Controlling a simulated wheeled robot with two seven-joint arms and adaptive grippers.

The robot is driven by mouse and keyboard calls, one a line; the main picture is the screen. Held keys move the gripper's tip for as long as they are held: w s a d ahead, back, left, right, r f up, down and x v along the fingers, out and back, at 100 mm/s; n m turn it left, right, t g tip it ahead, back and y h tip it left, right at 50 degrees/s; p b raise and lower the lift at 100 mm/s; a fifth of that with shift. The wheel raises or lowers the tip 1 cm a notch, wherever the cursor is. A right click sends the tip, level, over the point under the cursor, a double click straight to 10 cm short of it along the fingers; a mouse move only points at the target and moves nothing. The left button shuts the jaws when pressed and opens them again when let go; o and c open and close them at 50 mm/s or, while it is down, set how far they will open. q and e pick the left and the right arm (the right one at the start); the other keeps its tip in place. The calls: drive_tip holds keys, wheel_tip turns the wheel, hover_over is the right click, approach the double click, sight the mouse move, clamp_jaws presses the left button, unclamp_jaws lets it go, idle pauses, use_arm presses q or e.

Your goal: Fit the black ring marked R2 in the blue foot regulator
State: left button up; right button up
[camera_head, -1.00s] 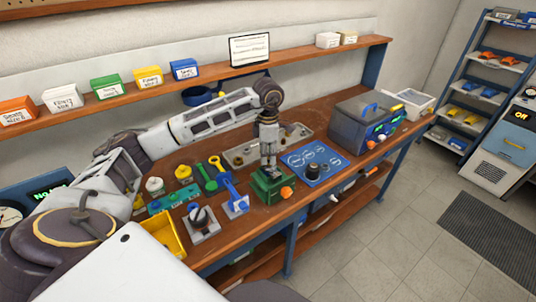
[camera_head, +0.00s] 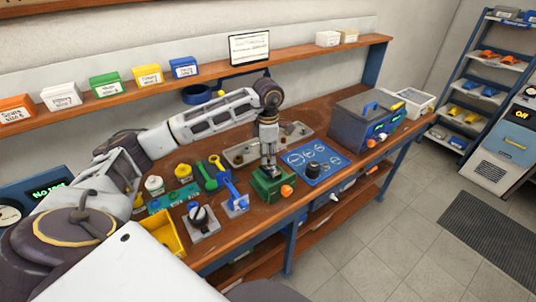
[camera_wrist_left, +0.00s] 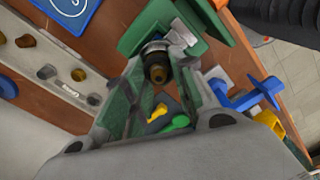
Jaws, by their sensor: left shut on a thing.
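My left gripper (camera_head: 268,166) points straight down over the green vise (camera_head: 270,186) at the front of the bench. In the left wrist view the left gripper (camera_wrist_left: 157,82) is shut on a dark round part (camera_wrist_left: 156,62) with a brown centre, at the green block. I cannot tell whether this part is the regulator or the ring; no R2 mark is readable. My right gripper is not in view.
Right of the vise lies a blue mat (camera_head: 330,176) with a black knob-like part (camera_head: 314,168) on it. Behind is a grey tray (camera_head: 242,156) with small parts. A grey box (camera_head: 364,126) stands to the right. Blue and green tools, a yellow bin (camera_head: 172,240) and small stands crowd the left.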

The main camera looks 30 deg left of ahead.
use_arm(q)
drive_tip(key=shift+f, duration=0.2)
idle(0.4)
drive_tip(key=o, duration=1.3)
drive_tip(key=shift+r, duration=0.15)
drive_tip(key=shift+r+p, duration=2.15)
drive_tip(key=shift+r, duration=1.75)
drive_tip(key=shift+s+f, duration=0.1)
